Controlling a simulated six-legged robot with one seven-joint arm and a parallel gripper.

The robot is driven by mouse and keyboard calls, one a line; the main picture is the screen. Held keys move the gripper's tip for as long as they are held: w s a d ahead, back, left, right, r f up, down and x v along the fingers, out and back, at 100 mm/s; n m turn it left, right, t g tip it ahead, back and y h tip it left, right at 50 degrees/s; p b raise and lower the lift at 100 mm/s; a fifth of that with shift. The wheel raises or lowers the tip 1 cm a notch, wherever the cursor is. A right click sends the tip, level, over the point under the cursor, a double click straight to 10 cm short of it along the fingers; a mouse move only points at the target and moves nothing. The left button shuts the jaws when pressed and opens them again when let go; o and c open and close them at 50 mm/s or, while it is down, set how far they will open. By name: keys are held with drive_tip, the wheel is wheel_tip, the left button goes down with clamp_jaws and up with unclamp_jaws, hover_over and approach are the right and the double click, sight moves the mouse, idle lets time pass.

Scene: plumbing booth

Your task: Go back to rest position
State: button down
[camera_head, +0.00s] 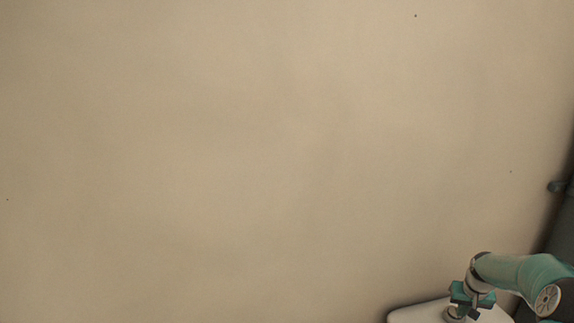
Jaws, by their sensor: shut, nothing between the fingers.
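My arm comes in from the lower right edge, with a green link and a round joint cap. At its end is my gripper (468,306), small, with teal and dark parts, near the bottom edge. It is shut with nothing held, and it shows over a pale, rounded surface. I cannot tell whether it touches that surface. The rest of my arm is cut off by the frame.
A plain beige surface (250,150) fills most of the view, bare but for a few tiny dark specks. The pale, rounded surface (418,314) lies at the bottom right. A dark structure (562,225) with a small knob (556,187) stands at the right edge.

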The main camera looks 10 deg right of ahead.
drive_tip(key=s+a+r+n+h, duration=0.1)
drive_tip(key=s+a+r+n, duration=0.1)
drive_tip(key=a+r, duration=0.9)
drive_tip(key=s+a+r+n, duration=0.1)
drive_tip(key=s+a+r, duration=0.1)
drive_tip(key=a+r, duration=0.95)
drive_tip(key=s+a+r+n+t+y, duration=0.1)
drive_tip(key=s+a+n+t+y, duration=0.1)
drive_tip(key=s+a, duration=1.9)
drive_tip(key=shift+s+r+t, duration=0.3)
drive_tip(key=shift+s+t, duration=0.15)
drive_tip(key=shift+t, duration=0.05)
drive_tip(key=shift+d, duration=0.15)
